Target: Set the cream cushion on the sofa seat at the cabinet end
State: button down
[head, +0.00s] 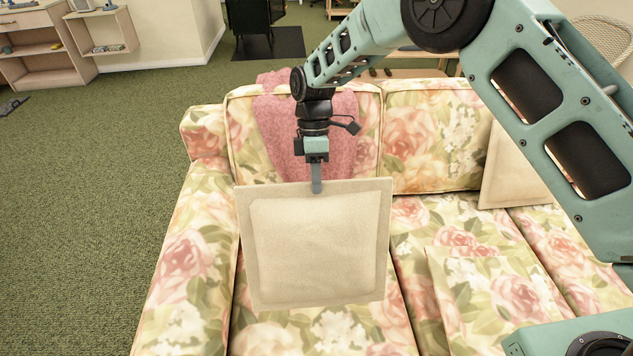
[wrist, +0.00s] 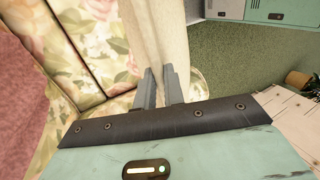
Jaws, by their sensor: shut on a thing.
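The cream cushion (head: 318,245), square with a flat border, hangs upright from my gripper (head: 317,187) in front of the sofa's left backrest. My gripper is shut on its top edge. In the wrist view the two fingers (wrist: 163,85) pinch the cushion's edge (wrist: 158,35). The floral sofa (head: 180,250) has its left arm at the end nearer the wooden cabinet (head: 40,45). The cushion is over the left seat (head: 335,335); I cannot tell whether its lower edge touches the seat. It hides part of that seat and of the backrest.
A pink throw (head: 275,125) drapes over the left backrest. Another cream cushion (head: 510,180) leans against the backrest at right, partly behind my arm. A floral cushion (head: 490,300) lies on the middle seat. Green carpet (head: 90,200) is clear left of the sofa.

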notch_tip(320, 180, down, 8)
jog(key=b, duration=0.5)
jog(key=shift+r, duration=0.25)
jog(key=c, duration=1.4)
grip_release()
jog(key=v, duration=1.7)
jog(key=shift+r, duration=0.25)
